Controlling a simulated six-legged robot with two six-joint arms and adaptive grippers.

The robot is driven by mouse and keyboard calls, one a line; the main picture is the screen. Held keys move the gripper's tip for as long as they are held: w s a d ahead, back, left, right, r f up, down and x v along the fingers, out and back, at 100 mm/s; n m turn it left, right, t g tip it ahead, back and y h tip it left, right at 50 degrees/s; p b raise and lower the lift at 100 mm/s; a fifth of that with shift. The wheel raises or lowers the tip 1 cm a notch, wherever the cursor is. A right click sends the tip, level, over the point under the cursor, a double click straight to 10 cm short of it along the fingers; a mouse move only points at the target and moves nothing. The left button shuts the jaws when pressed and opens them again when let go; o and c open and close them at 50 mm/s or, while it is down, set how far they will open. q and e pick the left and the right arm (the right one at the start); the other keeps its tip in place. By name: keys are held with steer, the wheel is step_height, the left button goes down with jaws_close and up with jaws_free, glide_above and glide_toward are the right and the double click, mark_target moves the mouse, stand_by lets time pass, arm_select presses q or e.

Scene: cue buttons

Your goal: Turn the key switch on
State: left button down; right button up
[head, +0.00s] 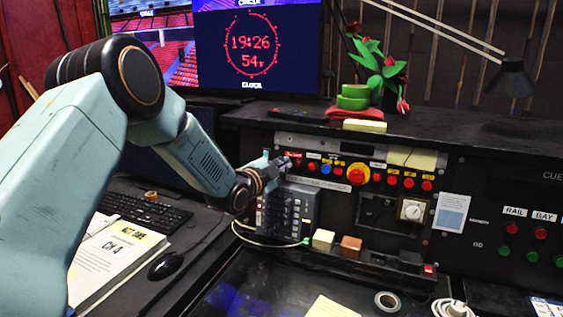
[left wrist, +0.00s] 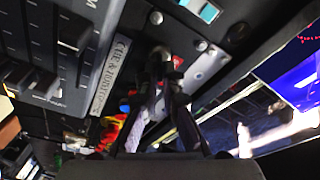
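My left gripper (head: 284,162) reaches to the upper left of the black cue panel, by a pale metal strip. In the left wrist view its two dark fingers (left wrist: 162,75) come close together at a small round metal switch (left wrist: 159,52), which looks like the key switch. The fingertips appear closed around its key. They hide most of the key, so its angle cannot be read. In the head view the gripper covers the switch. My right gripper is in neither view.
A red-and-yellow stop button (head: 356,174) and several small red buttons lie right of the gripper. A fader block (head: 287,210) is just below it. A monitor (head: 262,45) stands behind. A keyboard (head: 143,211) and paper stack (head: 112,258) lie left.

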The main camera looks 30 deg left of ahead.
arm_select(q)
steer(key=m+p, duration=0.1)
steer(key=m, duration=0.2)
steer(key=shift+r+m, duration=0.15)
steer(key=shift+m, duration=0.15)
steer(key=shift+d+m+g+p, duration=0.1)
steer(key=shift+m+g+p, duration=0.35)
steer(key=shift+m, duration=0.85)
steer(key=shift+f, duration=0.25)
steer(key=c, duration=1.5)
jaws_free()
steer(key=shift+d, duration=0.1)
steer(key=shift+f, duration=0.1)
steer(key=shift+s, duration=0.15)
